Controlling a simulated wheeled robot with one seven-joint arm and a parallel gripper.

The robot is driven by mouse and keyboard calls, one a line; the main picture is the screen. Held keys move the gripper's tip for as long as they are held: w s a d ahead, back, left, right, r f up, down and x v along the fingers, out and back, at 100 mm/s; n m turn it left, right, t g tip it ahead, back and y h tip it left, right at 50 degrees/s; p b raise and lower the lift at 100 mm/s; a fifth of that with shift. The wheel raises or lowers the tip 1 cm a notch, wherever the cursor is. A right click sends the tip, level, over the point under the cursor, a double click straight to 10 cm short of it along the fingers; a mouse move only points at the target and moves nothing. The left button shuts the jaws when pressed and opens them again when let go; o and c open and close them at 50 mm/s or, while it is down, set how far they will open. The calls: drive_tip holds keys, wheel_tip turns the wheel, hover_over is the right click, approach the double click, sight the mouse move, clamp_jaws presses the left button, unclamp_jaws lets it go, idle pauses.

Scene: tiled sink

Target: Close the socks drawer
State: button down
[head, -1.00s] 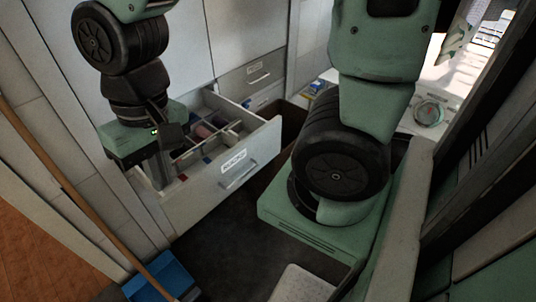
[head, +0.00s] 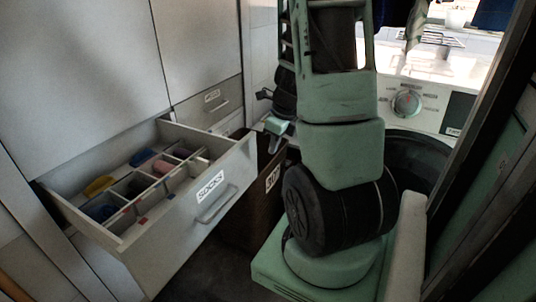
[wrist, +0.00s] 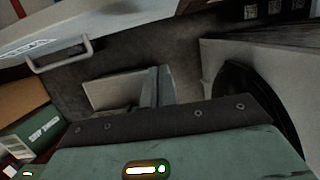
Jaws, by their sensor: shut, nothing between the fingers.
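The socks drawer (head: 170,222) is pulled out of the cabinet at the left in the head view. Its white front has a "SOCKS" label (head: 210,186) and a metal handle (head: 216,204). Dividers and coloured rolled items show inside. My gripper (head: 265,95) is shut and empty, beyond the right end of the drawer front and apart from it, small and partly hidden by my arm. In the wrist view a drawer front with a handle (wrist: 60,55) shows at the upper left, apart from my gripper; its label is only partly readable.
A closed labelled drawer (head: 212,104) sits behind the open one. A dark labelled bin (head: 262,205) stands right of the socks drawer. A washing machine (head: 420,103) is at the right. Dark floor shows below the drawer front.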

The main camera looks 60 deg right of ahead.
sight(256, 161)
drive_tip(key=shift+w+a+f+b, duration=0.1)
drive_tip(key=shift+w+f+b, duration=0.4)
drive_tip(key=shift+w+f, duration=0.7)
drive_tip(key=shift+w+d+f+b, duration=0.1)
drive_tip(key=shift+w+f+b, duration=0.6)
drive_tip(key=shift+f, duration=0.8)
drive_tip(key=shift+w+a+f+b, duration=0.1)
drive_tip(key=shift+w+f+b, duration=0.2)
drive_tip(key=shift+w+f, duration=0.95)
drive_tip(key=shift+s+f, duration=0.1)
